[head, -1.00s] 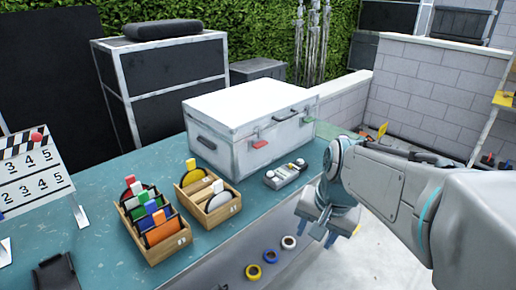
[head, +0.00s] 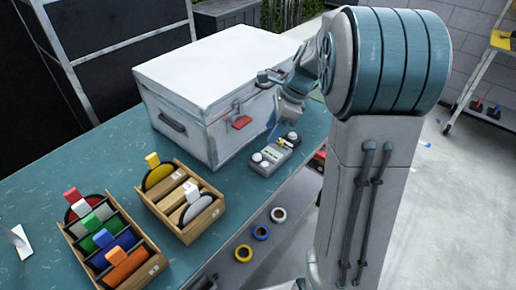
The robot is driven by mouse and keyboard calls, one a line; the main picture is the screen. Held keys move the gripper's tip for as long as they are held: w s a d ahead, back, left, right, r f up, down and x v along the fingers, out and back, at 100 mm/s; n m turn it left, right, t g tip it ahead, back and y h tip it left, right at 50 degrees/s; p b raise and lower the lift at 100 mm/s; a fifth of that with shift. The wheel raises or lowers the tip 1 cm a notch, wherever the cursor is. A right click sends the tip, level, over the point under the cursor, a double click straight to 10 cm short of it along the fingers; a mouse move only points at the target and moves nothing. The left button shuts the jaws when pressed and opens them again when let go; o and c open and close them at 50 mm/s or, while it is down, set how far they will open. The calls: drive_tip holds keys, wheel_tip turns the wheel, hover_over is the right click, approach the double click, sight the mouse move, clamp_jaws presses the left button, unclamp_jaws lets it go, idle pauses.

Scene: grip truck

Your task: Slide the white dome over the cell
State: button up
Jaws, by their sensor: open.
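The grey hand-held meter (head: 273,157) lies on the teal table in front of the white case. A small round white dome (head: 258,158) shows at its near left end, and another small round pale part (head: 292,137) at its far right end. I cannot tell which of these bears the cell. A small yellow mark shows near the far end. My gripper (head: 284,128) is open, pointing down just above and behind the far end of the meter. My arm partly hides it, and I cannot tell whether a finger touches anything.
The big white case (head: 218,75) stands close behind the meter. A wooden tray with discs (head: 185,234) and another with coloured-tab discs (head: 150,266) stand at the left. Tape rolls (head: 261,232) are below the table's front edge. Bare teal table (head: 95,160) lies at left.

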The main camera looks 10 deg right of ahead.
sight(258, 155)
drive_tip(key=x, duration=0.9)
drive_tip(key=shift+f, duration=0.35)
